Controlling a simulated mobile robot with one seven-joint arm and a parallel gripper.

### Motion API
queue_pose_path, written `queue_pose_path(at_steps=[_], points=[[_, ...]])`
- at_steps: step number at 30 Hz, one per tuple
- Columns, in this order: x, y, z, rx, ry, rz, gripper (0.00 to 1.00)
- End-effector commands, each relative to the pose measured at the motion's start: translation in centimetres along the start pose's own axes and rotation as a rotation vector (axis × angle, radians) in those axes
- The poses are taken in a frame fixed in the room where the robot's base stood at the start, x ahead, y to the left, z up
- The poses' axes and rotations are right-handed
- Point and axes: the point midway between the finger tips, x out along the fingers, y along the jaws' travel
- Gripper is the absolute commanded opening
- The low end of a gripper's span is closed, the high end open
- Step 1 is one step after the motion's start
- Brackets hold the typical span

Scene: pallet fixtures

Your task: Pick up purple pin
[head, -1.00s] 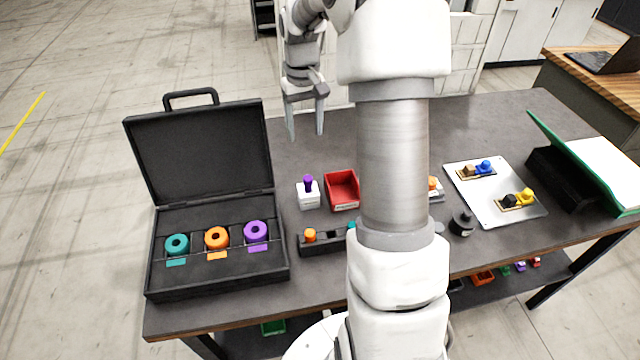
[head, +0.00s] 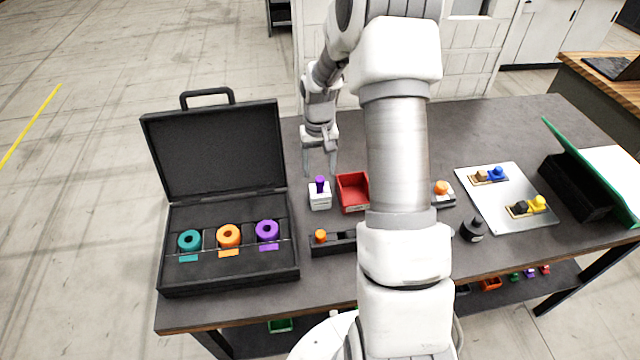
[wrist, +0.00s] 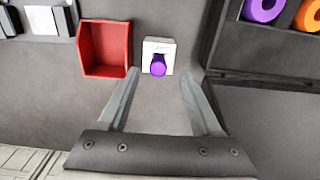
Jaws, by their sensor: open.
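The purple pin (head: 320,184) stands upright in a white block (head: 320,200) on the table, between the open black case and the red bin. In the wrist view the purple pin (wrist: 158,66) and white block (wrist: 159,47) lie ahead of and between my two fingers. My gripper (head: 320,172) is open and empty, just behind and above the pin in the head view; it also shows in the wrist view (wrist: 161,84). The fingers do not visibly touch the pin. The pin's lower end is hidden in the block.
A red bin (head: 353,192) stands close to the block's right. The black case (head: 218,118) with teal, orange and purple rings stands to its left. A black rack (head: 333,246) with an orange pin is in front. My arm hides part of the table.

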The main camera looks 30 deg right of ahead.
Motion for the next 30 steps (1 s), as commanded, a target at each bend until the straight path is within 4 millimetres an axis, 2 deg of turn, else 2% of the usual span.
queue_pose_path(at_steps=[12, 21, 23, 30], points=[[4.6, 0.2, -0.2, 0.000, -0.003, 0.000, 0.66], [5.1, 0.2, -0.3, 0.000, 0.000, 0.000, 0.66], [5.1, 0.2, -0.3, 0.000, 0.000, 0.000, 0.59], [5.1, 0.3, -0.2, 0.000, 0.000, 0.000, 0.16]])
